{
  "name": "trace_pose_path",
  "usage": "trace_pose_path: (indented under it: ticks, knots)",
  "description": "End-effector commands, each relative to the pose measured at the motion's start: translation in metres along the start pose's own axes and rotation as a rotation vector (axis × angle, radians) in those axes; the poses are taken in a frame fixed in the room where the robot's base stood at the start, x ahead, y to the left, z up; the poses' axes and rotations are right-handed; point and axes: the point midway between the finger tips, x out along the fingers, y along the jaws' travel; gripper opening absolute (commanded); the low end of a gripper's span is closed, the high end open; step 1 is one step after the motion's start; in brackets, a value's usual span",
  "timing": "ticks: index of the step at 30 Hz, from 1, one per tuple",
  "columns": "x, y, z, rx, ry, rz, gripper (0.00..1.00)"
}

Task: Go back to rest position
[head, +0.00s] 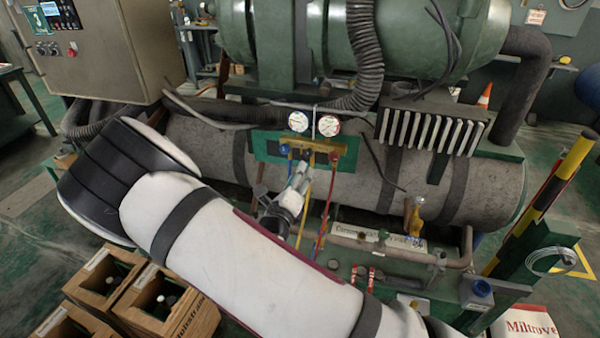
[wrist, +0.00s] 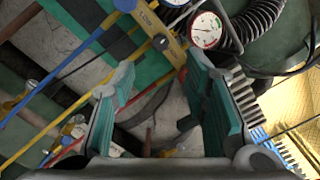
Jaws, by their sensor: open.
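My gripper (wrist: 160,108) is open in the wrist view, with its two green-padded fingers apart and nothing held between them. In the head view, my gripper (head: 299,176) shows small beyond my white arm, just below the gauge manifold. The yellow manifold bar (head: 318,146) carries two round white gauges, the left gauge (head: 298,121) and the right gauge (head: 329,125). In the wrist view, the manifold bar (wrist: 158,32) and one gauge (wrist: 206,30) lie beyond the fingertips. Blue, yellow and red hoses hang from the manifold. My arm hides part of the machine's lower left.
A large grey cylinder (head: 335,178) lies under a green tank (head: 400,35). Wooden crates (head: 168,309) stand at lower left. A yellow-black post (head: 552,190) stands at right. A yellow hose (wrist: 70,85) crosses the wrist view's left side. Green floor (head: 40,235) is open at left.

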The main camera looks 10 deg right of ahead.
Motion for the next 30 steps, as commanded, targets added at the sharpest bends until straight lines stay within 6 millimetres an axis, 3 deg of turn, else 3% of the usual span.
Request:
trace_pose_path:
  ticks: [14,17,22,30]
  knots:
    - [0.002,-0.006,-0.001,0.024,0.016,-0.012,0.41]
    - [0.005,-0.029,-0.004,0.113,0.078,-0.058,0.41]
    - [0.007,-0.098,-0.025,0.401,0.273,-0.212,0.41]
    - [-0.023,-0.193,-0.067,0.914,0.592,-0.492,0.41]
